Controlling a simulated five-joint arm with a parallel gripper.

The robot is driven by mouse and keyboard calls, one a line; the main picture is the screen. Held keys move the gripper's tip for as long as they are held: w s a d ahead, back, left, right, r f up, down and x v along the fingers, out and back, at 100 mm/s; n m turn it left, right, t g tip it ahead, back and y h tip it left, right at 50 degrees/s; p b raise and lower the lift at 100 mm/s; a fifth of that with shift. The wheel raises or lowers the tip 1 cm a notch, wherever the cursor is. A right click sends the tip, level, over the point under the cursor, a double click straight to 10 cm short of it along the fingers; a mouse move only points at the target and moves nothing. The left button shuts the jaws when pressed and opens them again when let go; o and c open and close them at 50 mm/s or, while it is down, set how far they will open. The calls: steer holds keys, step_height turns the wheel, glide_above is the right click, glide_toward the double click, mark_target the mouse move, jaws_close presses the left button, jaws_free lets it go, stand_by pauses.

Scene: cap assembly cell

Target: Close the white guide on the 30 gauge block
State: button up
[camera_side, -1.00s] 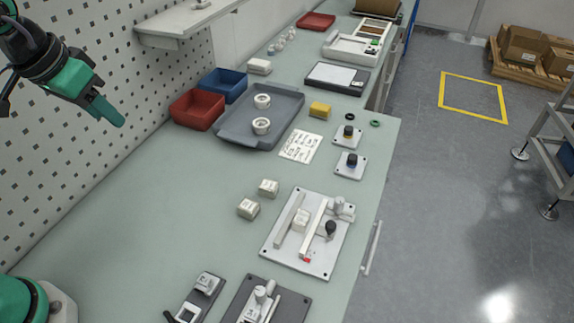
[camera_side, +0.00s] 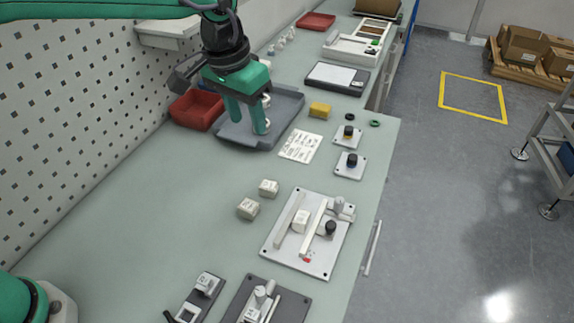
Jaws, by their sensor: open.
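A light grey fixture plate (camera_side: 312,269) lies right of the table's middle. It carries a fixed white rail (camera_side: 289,222) on the left and a white guide bar (camera_side: 314,229) on the right, with a dark knob (camera_side: 331,228) beside the bar. A small white block (camera_side: 301,220) stands between the two; its marking is too small to read, and I cannot tell whether the bar touches it. My gripper (camera_side: 248,126) is open, fingers pointing down over the grey tray, well away from the fixture plate.
The grey tray (camera_side: 285,117) holds white rings largely hidden by my gripper. Loose white blocks (camera_side: 268,188) (camera_side: 248,208) lie left of the fixture plate. A dark fixture (camera_side: 290,308) is at the front edge. The left table surface is clear.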

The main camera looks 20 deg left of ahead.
steer(key=w+d+f, duration=0.1)
steer(key=d+f, duration=0.4)
steer(key=d, duration=0.4)
steer(key=m+g, duration=0.2)
glide_above(331, 224)
steer(key=shift+y, duration=0.4)
step_height(331, 224, down, 8)
steer(key=shift+r, duration=0.1)
steer(key=shift+f, duration=3.95)
